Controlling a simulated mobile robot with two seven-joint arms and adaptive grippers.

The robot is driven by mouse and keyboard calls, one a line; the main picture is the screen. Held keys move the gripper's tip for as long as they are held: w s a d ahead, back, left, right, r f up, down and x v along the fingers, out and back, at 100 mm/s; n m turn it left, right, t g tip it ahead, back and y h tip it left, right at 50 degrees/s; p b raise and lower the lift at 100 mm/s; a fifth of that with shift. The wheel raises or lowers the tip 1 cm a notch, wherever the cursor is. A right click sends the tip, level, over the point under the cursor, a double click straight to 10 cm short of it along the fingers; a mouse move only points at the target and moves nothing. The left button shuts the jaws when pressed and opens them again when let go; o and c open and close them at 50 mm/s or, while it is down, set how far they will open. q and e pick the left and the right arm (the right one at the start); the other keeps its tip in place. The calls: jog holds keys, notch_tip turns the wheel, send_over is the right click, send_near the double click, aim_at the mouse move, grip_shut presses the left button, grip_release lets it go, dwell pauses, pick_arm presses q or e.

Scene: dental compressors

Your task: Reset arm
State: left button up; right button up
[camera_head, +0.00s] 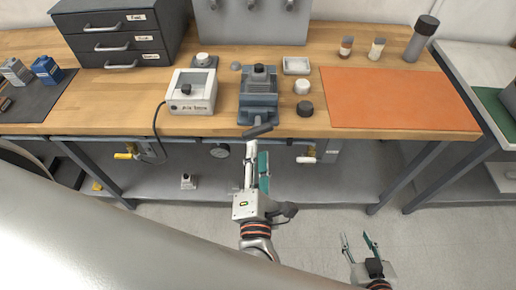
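My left gripper (257,148) is in front of the workbench's front edge, pointing toward the bench. Its pale finger and teal-padded finger stand apart, with nothing seen between them. Its tips are just below a dark bar (257,131) at the front of a grey-blue vise-like device (259,95); whether they touch is unclear. My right gripper (357,236) is lower and to the right, over the floor. Its two fingers are spread apart and empty. A large smooth grey surface covers the lower left and hides what lies behind it.
The wooden workbench (219,126) holds a labelled white box (191,92), a dark drawer cabinet (120,35), an orange mat (395,100) and small containers. A gauge (220,151) and yellow-handled valve (124,155) sit under its front edge. Open floor (430,235) lies at lower right.

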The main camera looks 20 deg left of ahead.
dwell(0.4)
pick_arm(q)
notch_tip(320, 180, up, 4)
jog(key=w+d+m+t+h, duration=0.15)
jog(key=m+t+h, duration=0.3)
jog(key=m, duration=0.55)
jog(key=s+a+f+m+g+h, duration=0.1)
jog(key=s+f+m+g+h, duration=0.2)
jog(key=f+m, duration=0.55)
jog(key=f+m+g+h, duration=0.3)
jog(key=f+m+g, duration=0.2)
jog(key=f+m, duration=0.35)
jog(key=s+a+f+m+g+y, duration=0.2)
jog(key=s+a+f+m+g, duration=0.1)
jog(key=a+f, duration=0.6)
jog(key=shift+s+f+m+y, duration=0.15)
jog(key=shift+s+m+y, duration=0.2)
jog(key=shift+s+m, duration=0.35)
